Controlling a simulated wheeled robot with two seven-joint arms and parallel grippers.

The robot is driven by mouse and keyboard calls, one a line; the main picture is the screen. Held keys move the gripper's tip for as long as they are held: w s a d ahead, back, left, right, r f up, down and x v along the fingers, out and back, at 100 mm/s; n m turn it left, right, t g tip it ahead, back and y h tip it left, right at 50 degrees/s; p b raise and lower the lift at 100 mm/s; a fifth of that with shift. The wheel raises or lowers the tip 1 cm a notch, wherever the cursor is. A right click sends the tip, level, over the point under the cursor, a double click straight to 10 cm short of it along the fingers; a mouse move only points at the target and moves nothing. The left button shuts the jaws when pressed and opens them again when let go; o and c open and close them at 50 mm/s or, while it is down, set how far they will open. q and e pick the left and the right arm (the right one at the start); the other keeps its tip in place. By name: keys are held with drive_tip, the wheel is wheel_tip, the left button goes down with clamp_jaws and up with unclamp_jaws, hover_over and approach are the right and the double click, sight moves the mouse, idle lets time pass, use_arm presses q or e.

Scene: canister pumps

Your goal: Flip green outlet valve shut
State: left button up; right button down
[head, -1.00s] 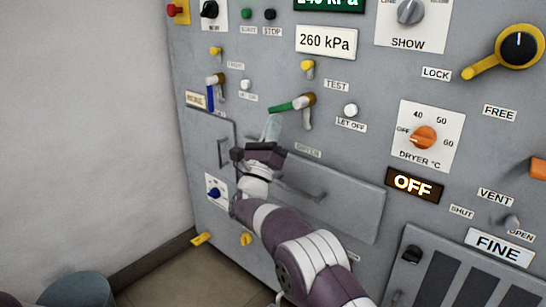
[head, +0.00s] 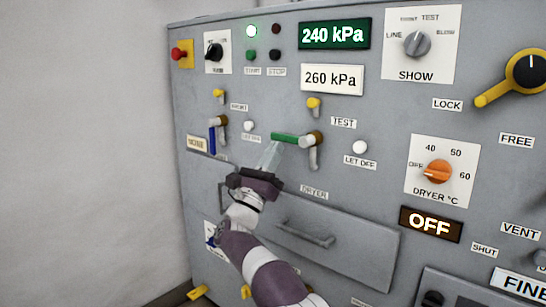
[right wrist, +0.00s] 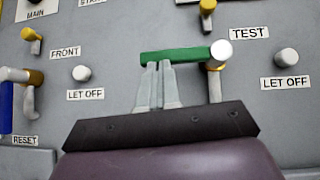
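The green outlet valve lever (head: 287,138) sticks out to the left from its brass-coloured valve body on the grey panel, roughly level. It also shows in the right wrist view (right wrist: 178,56). My right gripper (head: 274,146) has its pale fingers pointing up at the lever from below. In the right wrist view the two fingertips (right wrist: 159,66) are close together and overlap the lower edge of the green handle near its free end. The fingers look shut with nothing between them. I cannot tell whether they touch the handle. My left gripper is not in view.
A blue-handled valve (head: 212,138) is to the left. A white LET OFF knob (head: 360,147) is to the right and a yellow TEST lever (head: 314,104) is above. The DRYER drawer handle (head: 305,234) juts out below. The wall at left is bare.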

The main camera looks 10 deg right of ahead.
drive_tip(key=shift+f, duration=0.1)
drive_tip(key=w+d+f+b+v, duration=0.1)
drive_tip(key=f+v, duration=0.1)
drive_tip(key=v, duration=1)
drive_tip(key=shift+w+a+f+b, duration=0.15)
drive_tip(key=shift+w+f+b, duration=0.05)
drive_tip(key=shift+f+b, duration=0.1)
